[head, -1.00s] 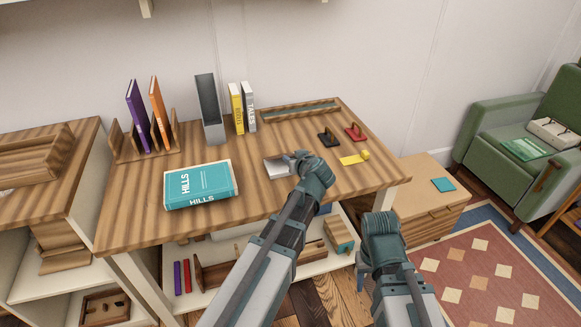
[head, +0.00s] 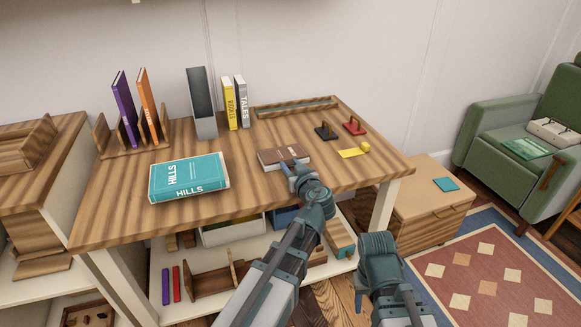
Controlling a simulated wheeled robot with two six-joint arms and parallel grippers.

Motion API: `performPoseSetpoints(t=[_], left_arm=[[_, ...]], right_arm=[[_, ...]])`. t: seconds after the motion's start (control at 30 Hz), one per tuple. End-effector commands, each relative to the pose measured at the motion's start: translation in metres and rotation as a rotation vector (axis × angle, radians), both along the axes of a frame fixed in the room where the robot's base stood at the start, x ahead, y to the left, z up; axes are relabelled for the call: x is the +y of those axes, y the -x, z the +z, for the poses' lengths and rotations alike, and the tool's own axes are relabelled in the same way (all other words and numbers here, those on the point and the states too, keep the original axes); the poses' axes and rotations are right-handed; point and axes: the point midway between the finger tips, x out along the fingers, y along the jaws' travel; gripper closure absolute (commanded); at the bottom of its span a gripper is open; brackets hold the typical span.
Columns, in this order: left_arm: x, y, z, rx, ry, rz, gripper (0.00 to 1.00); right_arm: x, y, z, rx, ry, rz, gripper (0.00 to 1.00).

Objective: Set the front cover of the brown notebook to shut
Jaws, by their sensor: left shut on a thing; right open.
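The brown notebook (head: 277,155) lies on the wooden desk (head: 240,210), right of the teal book. Its brown cover shows on top, and the cover looks flat or almost flat over the pages; I cannot tell whether a small gap is left. My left gripper (head: 293,168) is at the notebook's near right edge, shut on the front cover, and hides that corner. My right gripper (head: 377,243) is open and empty, low in front of the desk's right end, apart from the notebook. Its fingertips are hard to make out.
A thick teal book (head: 190,177) lies left of the notebook. A yellow block piece (head: 354,151), a red stamp-like item (head: 355,125) and a dark one (head: 326,131) are to the right. Upright books (head: 235,103) stand behind. The desk front is clear.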

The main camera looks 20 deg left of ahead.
Motion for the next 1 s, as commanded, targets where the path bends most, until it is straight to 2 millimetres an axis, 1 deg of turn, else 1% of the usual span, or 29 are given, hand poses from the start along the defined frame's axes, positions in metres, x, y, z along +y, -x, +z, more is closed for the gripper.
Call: performPoseSetpoints(t=[0.03, 0.2, 0.73, 0.77, 0.9, 1.0], left_arm=[[-0.0004, 0.0, -0.0057, 0.001, 0.005, 0.0, 1.0], [-0.0007, 0.0001, -0.0094, 0.002, 0.006, 0.0, 1.0], [-0.0011, 0.0003, -0.0106, 0.002, 0.007, -0.001, 1.0], [-0.0011, 0.0002, -0.0105, 0.002, 0.006, -0.001, 0.56], [-0.001, 0.0002, -0.0101, 0.002, 0.004, -0.002, 0.3], [-0.0009, 0.0002, -0.0098, 0.001, 0.004, -0.001, 0.3]], right_arm=[[-0.0001, 0.0, -0.0048, 0.0, 0.001, 0.0, 0.5], [-0.0003, -0.0001, -0.0084, -0.001, 0.002, 0.001, 0.5], [-0.0004, -0.0002, -0.0093, -0.001, 0.002, 0.0, 0.5], [-0.0004, -0.0002, -0.0093, -0.001, 0.002, 0.0, 0.5], [-0.0004, -0.0002, -0.0092, -0.001, 0.002, 0.0, 0.5], [-0.0003, -0.0002, -0.0091, -0.001, 0.002, 0.0, 0.5]])
